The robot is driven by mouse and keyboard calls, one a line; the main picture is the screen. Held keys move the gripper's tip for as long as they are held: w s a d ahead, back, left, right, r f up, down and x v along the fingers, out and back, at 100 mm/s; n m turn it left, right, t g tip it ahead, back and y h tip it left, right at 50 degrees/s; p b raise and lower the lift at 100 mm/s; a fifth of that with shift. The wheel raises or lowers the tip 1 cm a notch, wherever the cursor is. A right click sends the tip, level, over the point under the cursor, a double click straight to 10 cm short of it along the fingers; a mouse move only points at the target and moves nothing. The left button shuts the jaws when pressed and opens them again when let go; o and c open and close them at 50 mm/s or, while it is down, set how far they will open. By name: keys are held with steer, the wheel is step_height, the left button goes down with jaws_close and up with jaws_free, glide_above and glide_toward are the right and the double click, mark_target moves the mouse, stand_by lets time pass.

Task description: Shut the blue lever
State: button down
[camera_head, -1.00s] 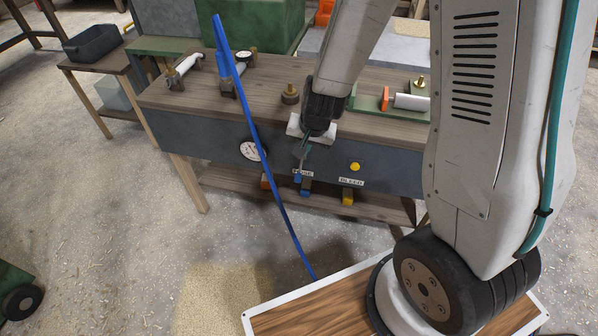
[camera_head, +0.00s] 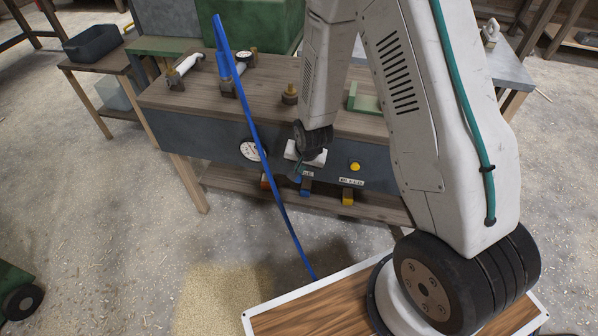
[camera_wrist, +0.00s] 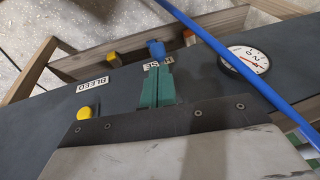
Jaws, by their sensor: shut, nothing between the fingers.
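The blue lever (camera_head: 306,189) is on the lower front of the bench, below a white label partly covered by my fingers. In the wrist view its blue end (camera_wrist: 156,48) shows just beyond my fingertips. My gripper (camera_head: 296,174) is in front of the panel, pointing down at the lever. In the wrist view its two teal fingers (camera_wrist: 157,68) are pressed together with nothing between them. The tips look close to the lever; I cannot tell whether they touch it. Part of the lever is hidden behind the fingers.
A blue hose (camera_head: 264,150) hangs from the bench top to the floor, left of my gripper. A round gauge (camera_head: 252,150) is on the panel. To the right are a yellow knob (camera_head: 355,167) and a yellow lever (camera_head: 348,197) by the BLEED label. A red lever (camera_wrist: 190,37) is beside the blue one.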

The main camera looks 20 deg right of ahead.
mark_target(298, 181)
steer(key=shift+x, duration=2.1)
steer(key=shift+s+a+f, duration=0.1)
steer(key=shift+s+f, duration=0.05)
steer(key=shift+f, duration=1.05)
steer(key=shift+r, duration=0.1)
